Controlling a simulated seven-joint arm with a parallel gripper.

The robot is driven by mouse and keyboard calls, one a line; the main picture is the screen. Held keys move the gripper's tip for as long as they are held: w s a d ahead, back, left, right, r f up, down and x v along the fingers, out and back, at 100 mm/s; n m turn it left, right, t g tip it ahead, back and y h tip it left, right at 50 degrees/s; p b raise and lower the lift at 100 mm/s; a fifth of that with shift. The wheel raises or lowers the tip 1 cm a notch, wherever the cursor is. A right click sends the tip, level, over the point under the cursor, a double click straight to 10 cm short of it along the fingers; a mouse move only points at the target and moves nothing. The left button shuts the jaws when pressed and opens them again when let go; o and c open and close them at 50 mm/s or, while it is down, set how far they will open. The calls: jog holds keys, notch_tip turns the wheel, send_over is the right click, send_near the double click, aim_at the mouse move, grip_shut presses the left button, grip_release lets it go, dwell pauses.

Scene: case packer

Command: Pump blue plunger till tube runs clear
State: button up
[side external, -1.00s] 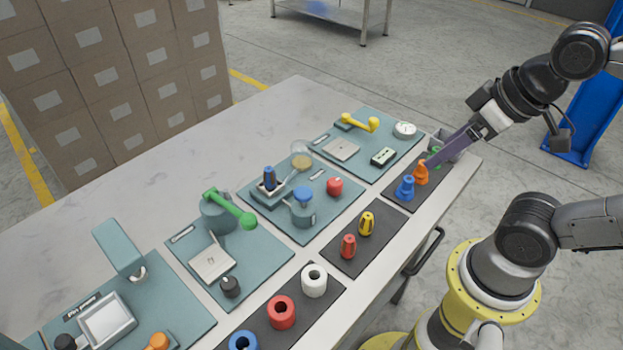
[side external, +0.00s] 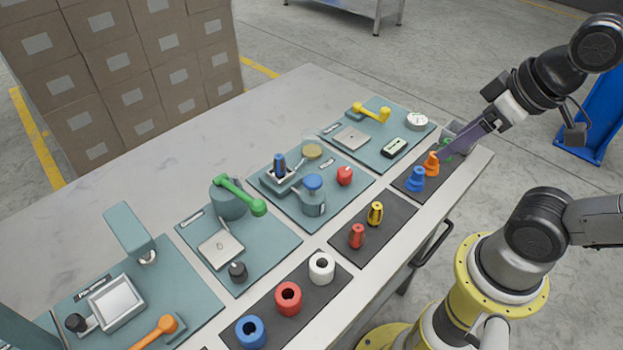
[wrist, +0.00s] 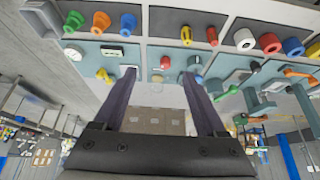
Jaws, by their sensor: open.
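The blue plunger (side external: 313,182) sits upright on a squat teal pump body (side external: 314,206) on the middle teal board. Beside it is a small clear round part with amber in it (side external: 312,151); I cannot tell if it belongs to the tube. The tube itself is too small to make out. My gripper (side external: 441,156) has long purple fingers and is open and empty. It is at the right end of the table, above the orange and green cones, well to the right of the plunger. In the wrist view my gripper (wrist: 160,74) has its fingers spread with nothing between them.
A green lever (side external: 240,196) and a yellow lever (side external: 372,112) rise from neighbouring boards. The table's back left is bare.

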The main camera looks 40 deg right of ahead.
grip_shut()
dwell(0.3)
dwell(1.5)
